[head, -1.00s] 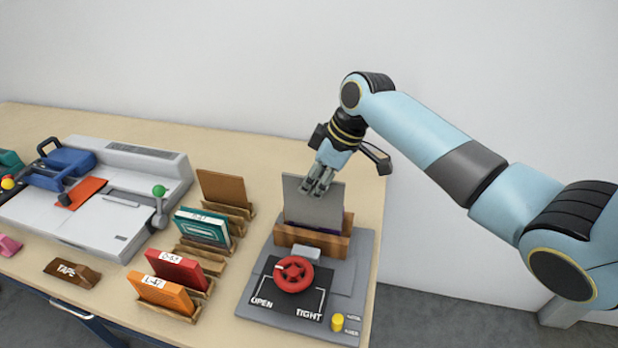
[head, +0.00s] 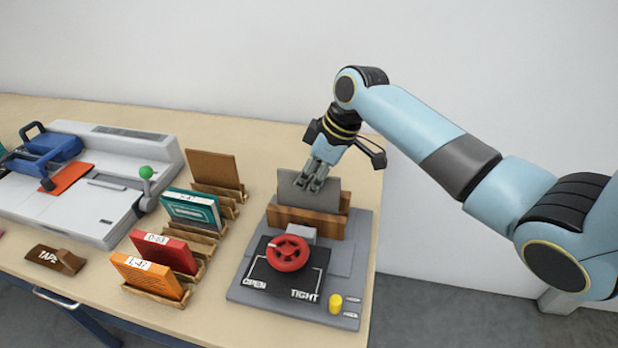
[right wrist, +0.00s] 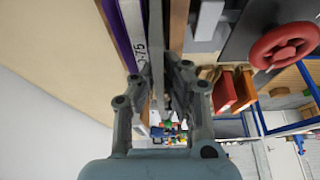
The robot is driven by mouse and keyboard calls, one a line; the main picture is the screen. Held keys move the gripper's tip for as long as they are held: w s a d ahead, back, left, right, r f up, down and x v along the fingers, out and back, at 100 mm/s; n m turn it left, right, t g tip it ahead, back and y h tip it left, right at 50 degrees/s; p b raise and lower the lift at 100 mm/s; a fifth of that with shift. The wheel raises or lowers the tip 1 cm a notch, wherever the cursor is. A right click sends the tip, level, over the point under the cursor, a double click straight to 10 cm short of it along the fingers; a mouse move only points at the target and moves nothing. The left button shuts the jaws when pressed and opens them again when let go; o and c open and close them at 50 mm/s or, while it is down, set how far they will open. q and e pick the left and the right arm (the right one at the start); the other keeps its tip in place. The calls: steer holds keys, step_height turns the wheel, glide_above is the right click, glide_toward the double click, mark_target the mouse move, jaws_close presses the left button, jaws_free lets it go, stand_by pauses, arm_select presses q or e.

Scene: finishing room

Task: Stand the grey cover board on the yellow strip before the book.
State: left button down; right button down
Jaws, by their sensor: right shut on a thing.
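The grey cover board (head: 322,198) stands upright between the wooden jaws (head: 300,218) of the press. My right gripper (head: 312,182) is shut on its upper edge from above. In the right wrist view my right gripper (right wrist: 158,90) has its fingers on both sides of the board (right wrist: 156,35), seen edge-on. A purple book (right wrist: 118,30) with a white label strip stands close beside the board there. The head view does not show the book clearly. The yellow strip is hidden, so I cannot tell whether the board touches it. My left gripper is not in view.
The press base (head: 255,285) carries a red handwheel (head: 287,253) marked OPEN and TIGHT and a yellow knob (head: 335,303). Left of it, wooden racks hold orange (head: 147,276), red (head: 165,251) and teal (head: 192,209) books and a brown board (head: 215,168). A grey machine (head: 120,190) stands further left.

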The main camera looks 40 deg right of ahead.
steer(key=shift+p, duration=0.45)
stand_by(0.7)
steer(key=shift+f, duration=0.55)
stand_by(0.6)
steer(key=c, duration=1.7)
jaws_free()
